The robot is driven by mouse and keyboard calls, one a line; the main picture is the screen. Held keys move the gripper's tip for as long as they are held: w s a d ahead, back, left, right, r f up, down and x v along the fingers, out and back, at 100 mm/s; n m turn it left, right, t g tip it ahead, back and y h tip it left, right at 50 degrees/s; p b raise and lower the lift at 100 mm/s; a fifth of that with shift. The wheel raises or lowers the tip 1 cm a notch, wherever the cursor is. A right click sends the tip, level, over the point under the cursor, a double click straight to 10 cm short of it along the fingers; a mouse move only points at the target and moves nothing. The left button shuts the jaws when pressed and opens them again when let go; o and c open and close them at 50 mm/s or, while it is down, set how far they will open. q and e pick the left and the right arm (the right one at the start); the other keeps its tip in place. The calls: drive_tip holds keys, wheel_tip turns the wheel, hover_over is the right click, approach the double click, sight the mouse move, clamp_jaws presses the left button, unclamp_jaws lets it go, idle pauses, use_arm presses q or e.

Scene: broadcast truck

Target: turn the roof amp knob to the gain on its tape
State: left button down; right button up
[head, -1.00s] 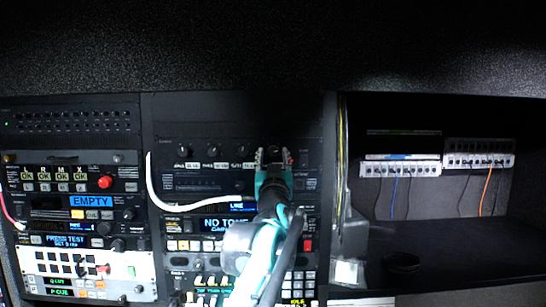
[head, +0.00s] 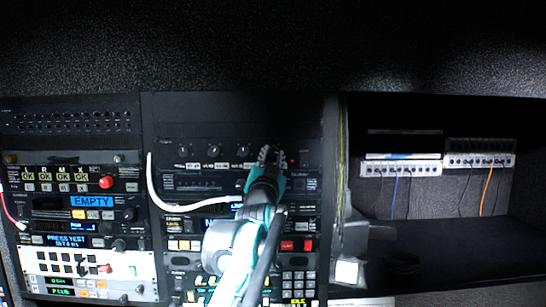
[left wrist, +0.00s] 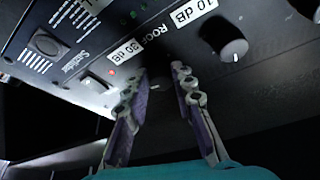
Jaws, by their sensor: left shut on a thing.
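The roof amp knob (left wrist: 157,84) is a dark knob with a pale pointer mark, between my left fingertips in the left wrist view. My left gripper (left wrist: 160,78) is shut on this knob, one finger on each side. In the head view the left gripper (head: 272,157) reaches the right end of the knob row and hides much of the knob and its tape. The exact pointer angle is hard to read. My right gripper is not in view.
A neighbouring knob (left wrist: 234,49) has tape reading "10 dB" (left wrist: 195,12). A small red light (left wrist: 112,72) and a switch are close to the left finger. A white cable (head: 153,190) loops left of the arm. An open bay with patch strips (head: 400,169) is at right.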

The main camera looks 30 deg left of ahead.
use_arm(q)
drive_tip(key=shift+s+a+r+m+h+p, duration=0.1)
drive_tip(key=shift+m+h+p, duration=0.15)
drive_tip(key=shift+m+h, duration=0.7)
drive_tip(key=shift+a+m+h+p, duration=0.1)
drive_tip(key=shift+m+h+p, duration=0.15)
drive_tip(key=shift+m, duration=1.4)
drive_tip(key=shift+d, duration=0.1)
drive_tip(key=c, duration=1.3)
unclamp_jaws()
drive_tip(key=shift+o, duration=0.2)
drive_tip(key=v, duration=1.2)
